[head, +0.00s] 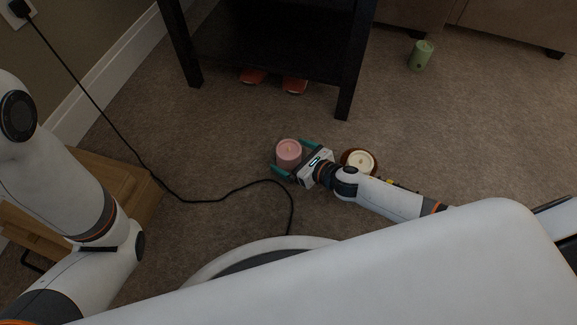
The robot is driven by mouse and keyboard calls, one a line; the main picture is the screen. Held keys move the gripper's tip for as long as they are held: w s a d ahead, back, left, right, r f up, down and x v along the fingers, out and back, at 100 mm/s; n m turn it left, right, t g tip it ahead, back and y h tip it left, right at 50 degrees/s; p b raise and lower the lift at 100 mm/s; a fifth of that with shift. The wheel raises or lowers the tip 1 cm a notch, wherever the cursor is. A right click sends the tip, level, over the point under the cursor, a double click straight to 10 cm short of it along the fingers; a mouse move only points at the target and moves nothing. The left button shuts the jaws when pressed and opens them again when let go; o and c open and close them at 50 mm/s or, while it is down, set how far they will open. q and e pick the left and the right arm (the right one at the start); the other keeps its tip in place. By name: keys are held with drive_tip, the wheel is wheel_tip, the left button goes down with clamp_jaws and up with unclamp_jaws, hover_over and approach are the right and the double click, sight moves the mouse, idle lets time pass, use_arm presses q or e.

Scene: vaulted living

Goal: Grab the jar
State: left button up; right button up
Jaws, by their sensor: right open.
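A pink jar-like candle (288,152) stands upright on the carpet near the middle of the head view. My right gripper (287,155) is open, with its teal fingers on either side of the pink jar; I cannot tell whether they touch it. A second round jar (361,161), brown with a cream top, sits to the right, partly hidden behind my right forearm. A green cylinder (421,55), perhaps also a jar or candle, stands at the back right. My left arm shows at the left, but its gripper is out of view.
A black table (269,47) stands at the back, with red-orange objects (294,87) under it. A black cable (216,197) runs across the carpet from the wall socket. A wooden box-like piece (120,188) lies at the left. Carpet at the right is open.

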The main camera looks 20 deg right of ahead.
drive_tip(key=shift+x, duration=1)
drive_tip(key=shift+r, duration=0.1)
drive_tip(key=c, duration=1.1)
